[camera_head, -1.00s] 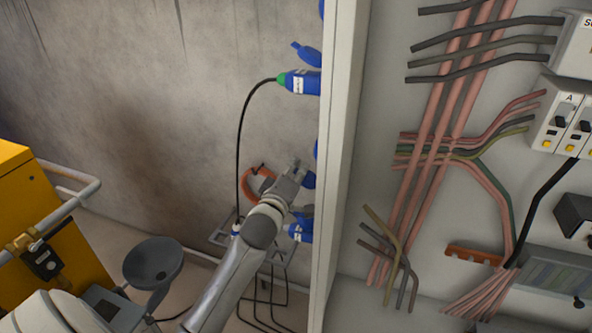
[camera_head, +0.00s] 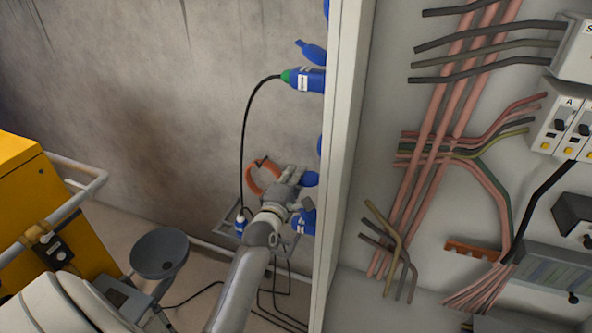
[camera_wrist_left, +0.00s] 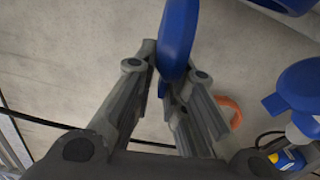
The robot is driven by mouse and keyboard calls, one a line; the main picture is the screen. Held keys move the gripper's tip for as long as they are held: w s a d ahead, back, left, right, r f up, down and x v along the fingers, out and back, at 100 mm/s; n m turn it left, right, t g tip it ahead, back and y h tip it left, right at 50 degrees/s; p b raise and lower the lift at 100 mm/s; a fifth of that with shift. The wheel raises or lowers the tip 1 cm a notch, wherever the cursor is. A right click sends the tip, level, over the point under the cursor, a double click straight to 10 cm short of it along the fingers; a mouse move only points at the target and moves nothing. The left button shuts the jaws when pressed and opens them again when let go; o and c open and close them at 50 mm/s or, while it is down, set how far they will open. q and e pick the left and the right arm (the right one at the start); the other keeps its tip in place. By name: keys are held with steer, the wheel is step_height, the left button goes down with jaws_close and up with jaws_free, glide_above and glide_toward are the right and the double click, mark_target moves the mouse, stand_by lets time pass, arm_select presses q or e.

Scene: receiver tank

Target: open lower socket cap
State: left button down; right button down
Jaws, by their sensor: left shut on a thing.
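A blue socket cap (camera_head: 310,179) stands out from the cabinet's left edge in the head view, and it also shows in the left wrist view (camera_wrist_left: 178,42). My left gripper (camera_head: 299,182) is at this cap; in the wrist view its fingers (camera_wrist_left: 170,78) are shut on the cap's edge. Another blue socket (camera_head: 304,222) is just below, partly hidden by my gripper and the cabinet edge. A blue part with a flap (camera_wrist_left: 298,88) is at the right of the wrist view. My right gripper is not in view.
Above, a blue plug with a green end (camera_head: 303,80) has a black cable. An orange ring (camera_head: 262,177) is at the wall behind my gripper. The tall cabinet edge (camera_head: 345,150) is close on the right. A grey funnel (camera_head: 159,254) and yellow machine (camera_head: 30,200) are left.

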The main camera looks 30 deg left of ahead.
arm_select(q)
steer(key=shift+f+n, duration=0.5)
steer(key=shift+f, duration=0.1)
steer(key=c, duration=1.6)
jaws_free()
steer(key=shift+c, duration=0.2)
steer(key=v, duration=1.2)
